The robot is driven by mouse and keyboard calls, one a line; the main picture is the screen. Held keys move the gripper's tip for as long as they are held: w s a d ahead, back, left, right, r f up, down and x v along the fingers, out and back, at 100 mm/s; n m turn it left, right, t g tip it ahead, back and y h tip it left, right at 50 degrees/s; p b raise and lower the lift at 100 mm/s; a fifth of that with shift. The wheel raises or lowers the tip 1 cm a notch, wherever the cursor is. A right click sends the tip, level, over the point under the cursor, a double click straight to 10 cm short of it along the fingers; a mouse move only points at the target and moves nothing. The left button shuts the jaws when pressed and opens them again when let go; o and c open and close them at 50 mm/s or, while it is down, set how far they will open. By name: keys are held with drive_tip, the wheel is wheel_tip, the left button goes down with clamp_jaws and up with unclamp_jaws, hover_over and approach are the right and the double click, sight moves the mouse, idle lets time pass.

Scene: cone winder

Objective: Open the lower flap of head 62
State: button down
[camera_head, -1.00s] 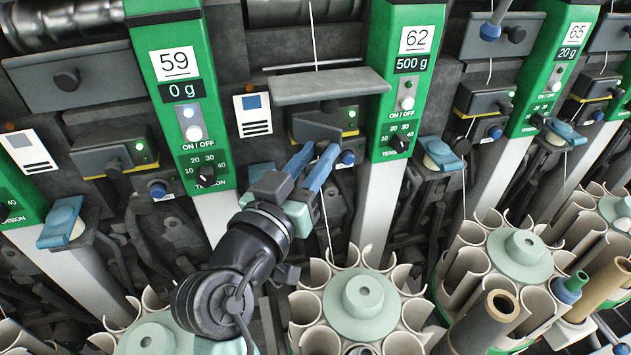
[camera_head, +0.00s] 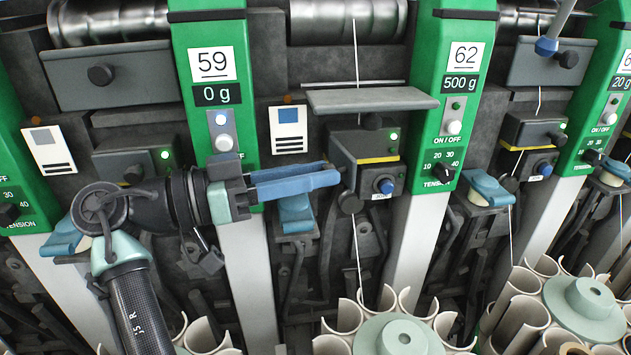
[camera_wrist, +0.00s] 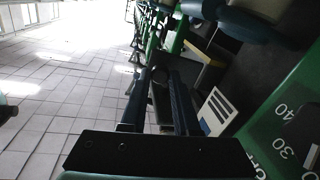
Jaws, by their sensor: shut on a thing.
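Head 62 has a green post (camera_head: 458,95) reading 500 g. Left of it is its dark lower unit with a yellow stripe (camera_head: 379,160), a lit green lamp and a blue button (camera_head: 387,186). A dark panel, the lower flap (camera_head: 343,152), stands out from this unit on its left side, at an angle to the front. My gripper (camera_head: 336,171) comes in level from the left, with its blue fingertips at the flap's left edge. In the wrist view the fingers (camera_wrist: 158,100) close on a dark piece; the exact grip is hard to see.
A grey plate (camera_head: 370,100) juts out above the unit. Head 59's post (camera_head: 212,75) stands behind my wrist. Cone holders (camera_head: 400,335) fill the space below. A thread hangs from the drum past the unit.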

drive_tip(key=shift+g, duration=0.3)
drive_tip(key=c, duration=0.7)
unclamp_jaws()
drive_tip(key=shift+o, duration=0.2)
drive_tip(key=shift+a, duration=0.15)
drive_tip(key=v, duration=1.2)
drive_tip(key=shift+a, duration=0.35)
drive_tip(key=shift+s+f, duration=0.1)
drive_tip(key=shift+s, duration=0.05)
